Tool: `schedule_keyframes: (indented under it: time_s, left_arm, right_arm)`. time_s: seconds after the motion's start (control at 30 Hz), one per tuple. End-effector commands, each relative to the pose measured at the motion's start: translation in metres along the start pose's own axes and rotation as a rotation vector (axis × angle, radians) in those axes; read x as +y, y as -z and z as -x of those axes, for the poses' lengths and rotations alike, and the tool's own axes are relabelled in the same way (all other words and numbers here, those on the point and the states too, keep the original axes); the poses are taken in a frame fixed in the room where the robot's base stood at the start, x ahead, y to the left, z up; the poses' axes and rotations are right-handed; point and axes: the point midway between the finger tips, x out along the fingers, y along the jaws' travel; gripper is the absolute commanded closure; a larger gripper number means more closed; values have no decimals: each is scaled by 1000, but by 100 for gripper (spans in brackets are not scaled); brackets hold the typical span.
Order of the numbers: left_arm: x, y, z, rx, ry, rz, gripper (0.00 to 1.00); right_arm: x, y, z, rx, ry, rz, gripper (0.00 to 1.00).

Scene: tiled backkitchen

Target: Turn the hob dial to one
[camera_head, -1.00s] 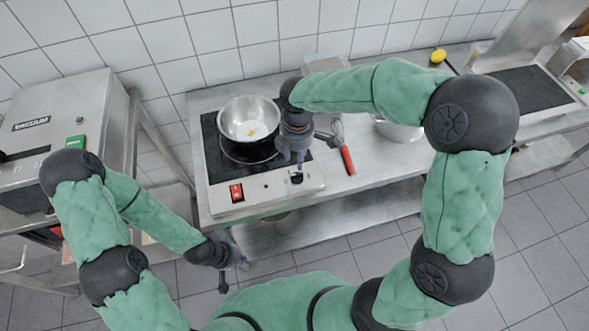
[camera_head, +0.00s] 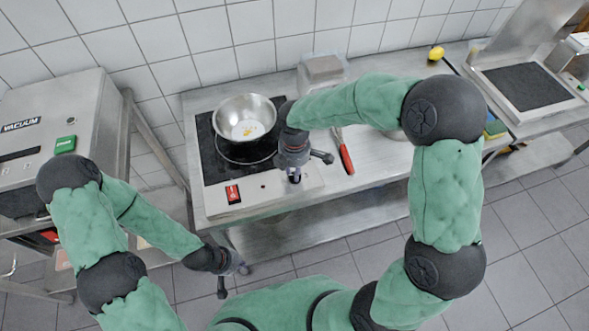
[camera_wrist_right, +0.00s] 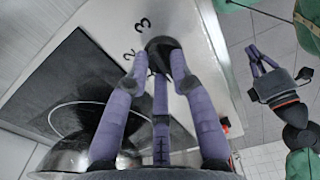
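The hob (camera_head: 262,190) is a steel unit with a black glass top and a red switch (camera_head: 233,194) on its front panel. My right gripper (camera_head: 294,177) is lowered over the front panel and mostly hides the dial in the head view. In the right wrist view the black dial (camera_wrist_right: 160,48) is between the purple fingertips of this gripper (camera_wrist_right: 160,72), with the printed numbers 2 and 3 beside it. I cannot tell whether the fingers press on it.
A steel bowl (camera_head: 245,119) with yellow bits inside stands on the hob glass. A red-handled utensil (camera_head: 345,158) lies right of the hob. A lidded container (camera_head: 324,69) and a yellow item (camera_head: 436,53) are at the back. A vacuum machine (camera_head: 60,120) stands left.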

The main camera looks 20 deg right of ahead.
Motion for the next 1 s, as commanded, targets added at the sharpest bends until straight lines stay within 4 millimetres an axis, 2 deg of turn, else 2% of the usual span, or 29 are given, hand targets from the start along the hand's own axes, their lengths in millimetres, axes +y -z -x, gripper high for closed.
schedule_keyframes:
  time_s: [0.37,0.57,1.0]
  left_arm:
    - [0,0,0,0,0,0,100]
    - [1,0,3,0,0,0,100]
    - [4,0,10,0,0,0,100]
  right_arm:
    - [0,0,0,0,0,-11,100]
    - [0,0,1,0,0,-78,100]
    - [0,-2,1,1,-1,-442,100]
